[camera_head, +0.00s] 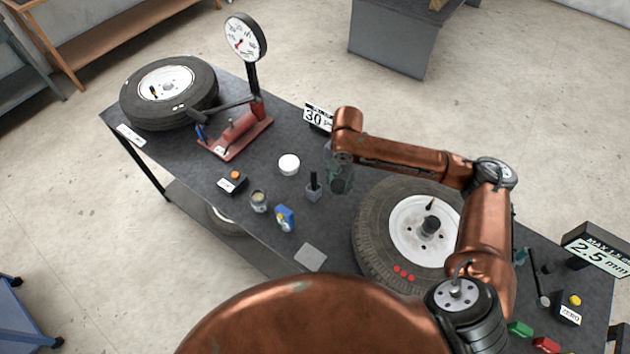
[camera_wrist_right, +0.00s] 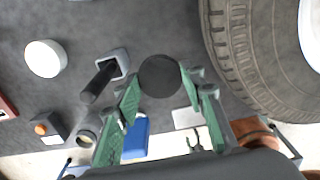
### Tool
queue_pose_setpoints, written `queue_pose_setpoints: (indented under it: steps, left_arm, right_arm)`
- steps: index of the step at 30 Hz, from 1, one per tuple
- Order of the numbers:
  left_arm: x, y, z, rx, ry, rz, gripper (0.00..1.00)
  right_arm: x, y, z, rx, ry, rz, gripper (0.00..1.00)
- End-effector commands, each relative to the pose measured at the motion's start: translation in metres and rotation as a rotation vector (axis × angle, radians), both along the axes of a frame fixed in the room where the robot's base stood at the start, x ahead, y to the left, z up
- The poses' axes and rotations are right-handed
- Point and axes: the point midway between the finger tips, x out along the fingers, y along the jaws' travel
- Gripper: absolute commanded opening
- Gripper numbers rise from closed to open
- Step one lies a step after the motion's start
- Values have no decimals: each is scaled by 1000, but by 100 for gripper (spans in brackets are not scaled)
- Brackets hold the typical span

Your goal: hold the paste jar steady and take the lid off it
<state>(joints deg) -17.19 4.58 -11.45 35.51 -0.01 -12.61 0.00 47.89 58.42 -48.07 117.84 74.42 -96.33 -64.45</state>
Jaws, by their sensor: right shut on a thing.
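The small jar that looks like the paste jar (camera_head: 259,201) stands upright on the dark bench, with a pale, yellowish round top showing. It also shows in the right wrist view (camera_wrist_right: 87,138), left of the fingers. My right gripper (camera_head: 341,179) is over the bench beside the right tyre, apart from that jar. Its green fingers (camera_wrist_right: 160,88) are shut on a dark round piece (camera_wrist_right: 159,76) that looks like the lid. Whether anything is under this piece is hidden. My left gripper is in neither view.
A white round pot (camera_head: 289,164), a grey holder with a black handle (camera_head: 313,193) and a blue item (camera_head: 285,218) stand nearby. The right tyre (camera_head: 376,240) is close to the gripper. A red gauge stand (camera_head: 236,137) and another tyre (camera_head: 205,98) are farther left.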

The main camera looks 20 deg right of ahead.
Motion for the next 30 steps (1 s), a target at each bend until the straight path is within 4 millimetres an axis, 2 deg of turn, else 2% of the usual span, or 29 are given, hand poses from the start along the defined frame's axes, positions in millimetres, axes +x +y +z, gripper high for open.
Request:
queue_pose_setpoints:
  steps: [21,30]
  left_arm:
    - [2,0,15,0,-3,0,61]
    - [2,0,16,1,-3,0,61]
  right_arm:
    - [-5,-23,-35,-9,-2,942,8]
    - [-7,-28,-46,-11,-3,1144,8]
